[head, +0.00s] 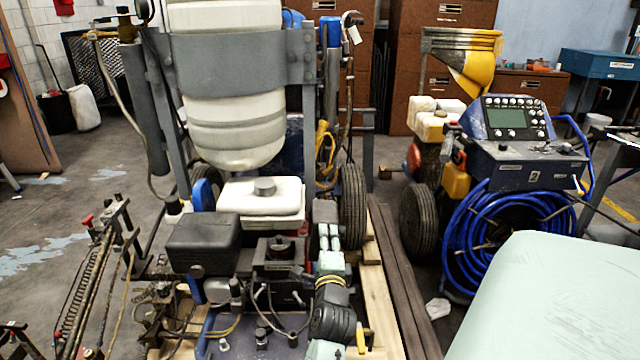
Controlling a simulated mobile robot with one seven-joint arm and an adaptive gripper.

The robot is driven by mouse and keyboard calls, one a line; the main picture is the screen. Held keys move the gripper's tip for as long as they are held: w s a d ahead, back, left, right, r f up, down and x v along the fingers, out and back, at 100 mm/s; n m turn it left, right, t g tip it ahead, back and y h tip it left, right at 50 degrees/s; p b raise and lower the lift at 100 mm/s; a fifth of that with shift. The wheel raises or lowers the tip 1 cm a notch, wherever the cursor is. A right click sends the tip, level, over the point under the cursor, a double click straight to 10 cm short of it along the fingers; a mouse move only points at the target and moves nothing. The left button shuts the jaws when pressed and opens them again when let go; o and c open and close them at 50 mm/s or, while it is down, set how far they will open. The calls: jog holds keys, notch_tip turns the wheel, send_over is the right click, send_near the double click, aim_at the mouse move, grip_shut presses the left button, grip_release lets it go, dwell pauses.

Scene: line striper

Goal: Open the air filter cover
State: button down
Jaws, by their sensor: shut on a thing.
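A black box-shaped cover (203,245), which looks like the air filter cover, sits on the engine left of centre. It looks closed and level. My arm rises from the bottom, and my gripper (326,228) is right of the engine, well to the right of the black cover and apart from it. Its fingers are close together, shut on a small dark grey part (325,208). I cannot tell what this part belongs to, as the fingers cover much of it.
A white tank with a grey cap (264,188) stands behind the black cover. Hoses, cables and a spring-laden frame (85,285) crowd the left and front. A second machine with a blue hose coil (505,235) stands at the right. A pale green surface (560,300) fills the lower right.

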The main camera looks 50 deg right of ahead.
jog(key=shift+s+d+f+m, duration=0.1)
jog(key=shift+s+d+m, duration=0.1)
jog(key=shift+m, duration=0.1)
jog(key=c, duration=1.2)
grip_release()
jog(key=shift+c, duration=0.2)
jog(key=v, duration=1.2)
